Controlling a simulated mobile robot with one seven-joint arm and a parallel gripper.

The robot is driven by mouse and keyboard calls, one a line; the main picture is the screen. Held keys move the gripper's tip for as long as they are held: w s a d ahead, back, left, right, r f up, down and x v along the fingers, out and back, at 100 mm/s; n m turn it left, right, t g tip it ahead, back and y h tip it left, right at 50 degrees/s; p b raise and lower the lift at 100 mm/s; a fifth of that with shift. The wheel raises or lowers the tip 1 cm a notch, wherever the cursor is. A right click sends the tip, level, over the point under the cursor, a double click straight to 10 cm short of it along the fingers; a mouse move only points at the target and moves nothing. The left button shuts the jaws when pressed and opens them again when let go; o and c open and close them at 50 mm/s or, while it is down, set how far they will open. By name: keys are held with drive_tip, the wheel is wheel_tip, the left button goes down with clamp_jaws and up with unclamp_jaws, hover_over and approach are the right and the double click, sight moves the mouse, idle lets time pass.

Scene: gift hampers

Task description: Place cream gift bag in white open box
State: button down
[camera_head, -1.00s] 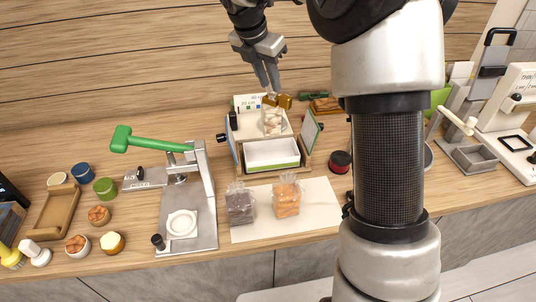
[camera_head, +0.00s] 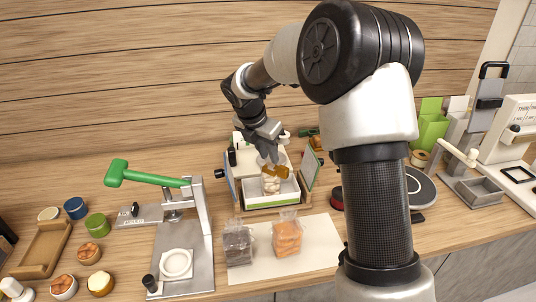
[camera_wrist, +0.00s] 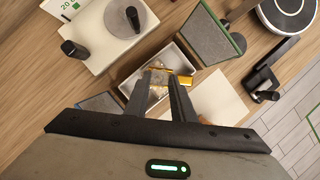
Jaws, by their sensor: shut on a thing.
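The cream gift bag (camera_head: 271,184) is a small clear pouch with cream contents and a gold top. My gripper (camera_head: 271,162) points down and is shut on its gold top. In the head view the bag overlaps the inside of the white open box (camera_head: 262,201), which has a green stripe on its front. In the wrist view the bag (camera_wrist: 156,88) hangs between my fingertips (camera_wrist: 158,78) over the box (camera_wrist: 183,56). I cannot tell whether the bag touches the box floor.
A dark bag (camera_head: 237,246) and an orange bag (camera_head: 287,238) stand on a pale mat (camera_head: 322,242) in front. Upright panels (camera_head: 310,168) flank the box. A green-handled press (camera_head: 185,240) stands at left. A white platform (camera_wrist: 108,38) lies behind the box.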

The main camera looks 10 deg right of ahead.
drive_tip(key=c, duration=1.5)
unclamp_jaws()
drive_tip(key=shift+r, duration=0.1)
